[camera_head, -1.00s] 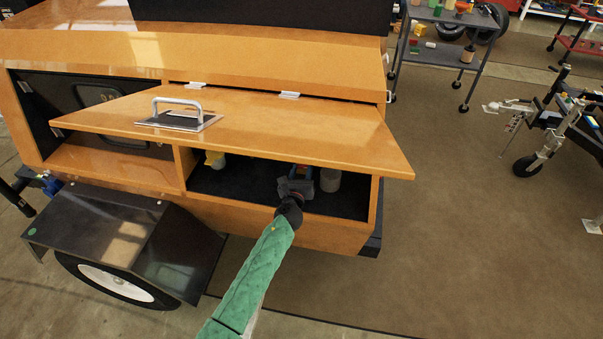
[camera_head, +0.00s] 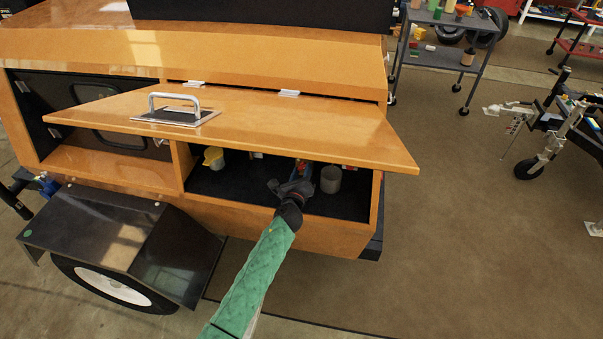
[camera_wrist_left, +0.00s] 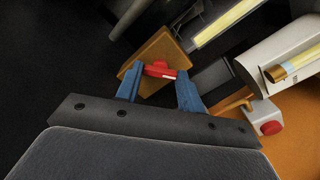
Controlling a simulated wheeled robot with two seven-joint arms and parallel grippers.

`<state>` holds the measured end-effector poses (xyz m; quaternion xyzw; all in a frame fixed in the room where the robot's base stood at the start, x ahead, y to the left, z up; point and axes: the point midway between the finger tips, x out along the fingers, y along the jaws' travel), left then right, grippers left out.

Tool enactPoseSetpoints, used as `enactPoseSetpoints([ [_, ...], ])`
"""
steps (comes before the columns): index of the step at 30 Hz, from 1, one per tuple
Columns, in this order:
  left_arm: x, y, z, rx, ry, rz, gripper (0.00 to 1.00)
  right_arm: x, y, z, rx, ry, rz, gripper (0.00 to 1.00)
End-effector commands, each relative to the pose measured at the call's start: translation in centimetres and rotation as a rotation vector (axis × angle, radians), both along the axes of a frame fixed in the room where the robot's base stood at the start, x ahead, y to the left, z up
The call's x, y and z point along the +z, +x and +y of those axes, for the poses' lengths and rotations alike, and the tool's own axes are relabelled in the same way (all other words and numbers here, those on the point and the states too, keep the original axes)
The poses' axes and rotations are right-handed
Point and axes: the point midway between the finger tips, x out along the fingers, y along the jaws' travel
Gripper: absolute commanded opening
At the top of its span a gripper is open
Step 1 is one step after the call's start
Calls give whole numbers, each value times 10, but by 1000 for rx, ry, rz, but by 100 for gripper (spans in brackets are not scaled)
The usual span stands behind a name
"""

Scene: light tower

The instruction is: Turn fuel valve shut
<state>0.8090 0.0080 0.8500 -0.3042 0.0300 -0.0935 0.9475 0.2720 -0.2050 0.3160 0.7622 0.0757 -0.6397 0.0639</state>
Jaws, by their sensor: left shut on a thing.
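A small red valve handle (camera_wrist_left: 160,70) lies crosswise between the two blue fingertips of my left gripper (camera_wrist_left: 158,82) in the left wrist view. The gripper is shut on it. Behind the handle is a square tan block (camera_wrist_left: 153,50). In the head view my left gripper (camera_head: 303,174) reaches under the raised hatch into the dark compartment of the orange trailer body. The handle is too small or hidden to make out there. My right gripper is not in view.
The raised orange hatch (camera_head: 270,118) overhangs my left arm. A grey cylinder (camera_head: 331,179) stands just right of the gripper, and a yellow container (camera_head: 214,156) is further left inside. In the wrist view, a white box with a red knob (camera_wrist_left: 270,127) is close on the right.

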Motion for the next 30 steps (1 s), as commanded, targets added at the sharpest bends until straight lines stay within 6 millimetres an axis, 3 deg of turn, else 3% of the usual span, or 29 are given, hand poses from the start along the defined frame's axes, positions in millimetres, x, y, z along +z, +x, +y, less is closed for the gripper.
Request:
enactPoseSetpoints([
  [6, 0, 0, 0, 1, 1, 0, 15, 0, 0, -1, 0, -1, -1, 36],
  [7, 0, 0, 0, 1, 1, 0, 40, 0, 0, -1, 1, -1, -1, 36],
  [10, 0, 0, 0, 1, 1, 0, 60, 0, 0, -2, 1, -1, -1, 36],
  [20, -1, -2, 1, 0, 2, 0, 60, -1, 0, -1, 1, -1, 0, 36],
  [25, -3, -19, 5, 1, 4, 0, 60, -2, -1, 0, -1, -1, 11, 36],
  [30, -4, -46, 10, 0, 2, 1, 60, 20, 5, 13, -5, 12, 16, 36],
])
